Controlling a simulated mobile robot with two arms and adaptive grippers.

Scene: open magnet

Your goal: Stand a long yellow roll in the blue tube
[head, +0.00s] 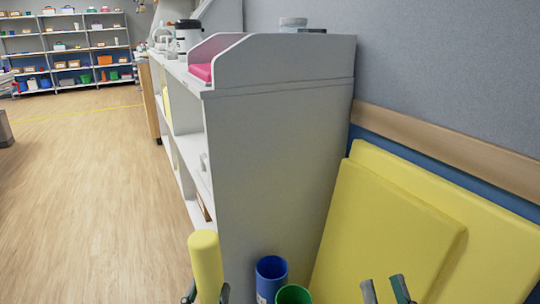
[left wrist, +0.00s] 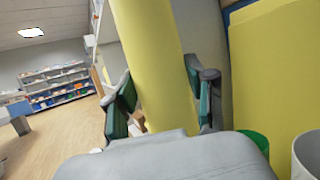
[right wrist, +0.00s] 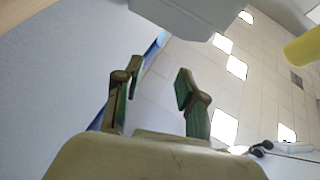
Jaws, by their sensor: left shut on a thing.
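A long yellow roll (head: 206,262) stands nearly upright at the lower middle of the head view. My left gripper (head: 206,295) is shut on its lower part. In the left wrist view the roll (left wrist: 158,55) rises between the two fingers of my left gripper (left wrist: 165,105). The blue tube (head: 271,276) stands to the right of the roll, open end up, and the two are apart. My right gripper (head: 386,291) is at the lower right, its fingers apart and empty. The right wrist view also shows my right gripper (right wrist: 158,92) open with nothing between its fingers.
A green tube (head: 293,294) stands right beside the blue tube. Yellow mats (head: 385,235) lean against the wall at the right. A grey-white cabinet (head: 275,150) stands behind the tubes. In the left wrist view a white container (left wrist: 308,155) shows at the right. Wooden floor (head: 90,200) is clear at the left.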

